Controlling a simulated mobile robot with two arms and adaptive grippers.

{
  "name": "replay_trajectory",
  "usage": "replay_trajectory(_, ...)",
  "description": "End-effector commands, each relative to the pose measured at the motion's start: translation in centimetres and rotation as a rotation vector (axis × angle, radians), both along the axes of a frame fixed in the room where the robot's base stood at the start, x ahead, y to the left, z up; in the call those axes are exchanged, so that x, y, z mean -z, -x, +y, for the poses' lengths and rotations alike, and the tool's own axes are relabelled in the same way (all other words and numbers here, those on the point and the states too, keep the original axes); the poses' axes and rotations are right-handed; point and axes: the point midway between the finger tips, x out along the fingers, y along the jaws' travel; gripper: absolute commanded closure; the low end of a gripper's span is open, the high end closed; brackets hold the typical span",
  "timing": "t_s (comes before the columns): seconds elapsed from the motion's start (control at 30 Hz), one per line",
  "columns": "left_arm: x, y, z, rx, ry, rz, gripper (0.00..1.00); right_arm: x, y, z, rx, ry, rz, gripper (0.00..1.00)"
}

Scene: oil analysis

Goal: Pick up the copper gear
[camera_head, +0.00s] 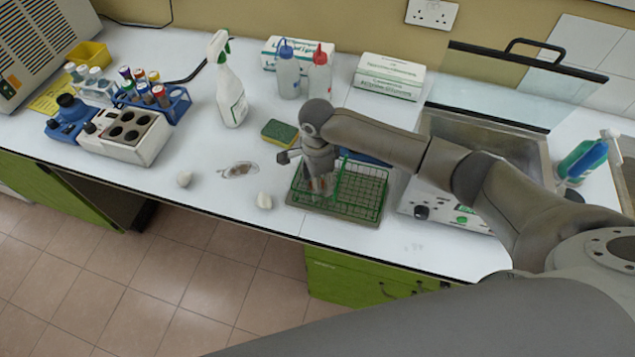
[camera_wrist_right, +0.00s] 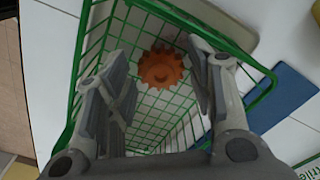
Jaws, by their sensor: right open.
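The copper gear (camera_wrist_right: 161,68) is a small orange-brown toothed disc inside a green wire basket (camera_head: 372,212); the basket also shows in the right wrist view (camera_wrist_right: 258,97). My right gripper (camera_head: 322,184) points down over the left part of the basket in the head view. In the right wrist view its fingers are spread and empty, with the gear visible beyond them, between the fingertips. I cannot tell the exact height gap to the gear. In the head view the gear is not clearly visible behind the gripper. My left gripper is not in view.
A yellow-green sponge (camera_head: 279,133), a spray bottle (camera_head: 230,90) and two squeeze bottles stand behind the basket. A device with a glass lid (camera_head: 520,85) is to the right. Crumpled white pieces (camera_head: 264,201) lie to the left. A blue flat item (camera_wrist_right: 285,92) lies beside the basket.

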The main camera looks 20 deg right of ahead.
Motion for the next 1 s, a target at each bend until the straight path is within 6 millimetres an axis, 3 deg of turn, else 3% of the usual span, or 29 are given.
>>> replay_trajectory(0.13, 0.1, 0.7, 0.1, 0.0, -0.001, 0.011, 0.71, 0.0, 0.0, 0.0, 0.0, 0.0, 0.0, 0.51)
replay_trajectory(0.43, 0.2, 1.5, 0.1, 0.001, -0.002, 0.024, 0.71, 0.0, 0.0, 0.0, 0.0, 0.0, 0.001, 0.89)
replay_trajectory(0.77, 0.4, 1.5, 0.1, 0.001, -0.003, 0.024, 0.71, -0.8, -0.1, 0.1, -0.001, -0.002, -0.002, 0.9)
replay_trajectory(1.0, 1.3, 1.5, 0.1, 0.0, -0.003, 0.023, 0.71, -5.3, -0.1, 0.0, -0.001, -0.002, -0.005, 0.9)
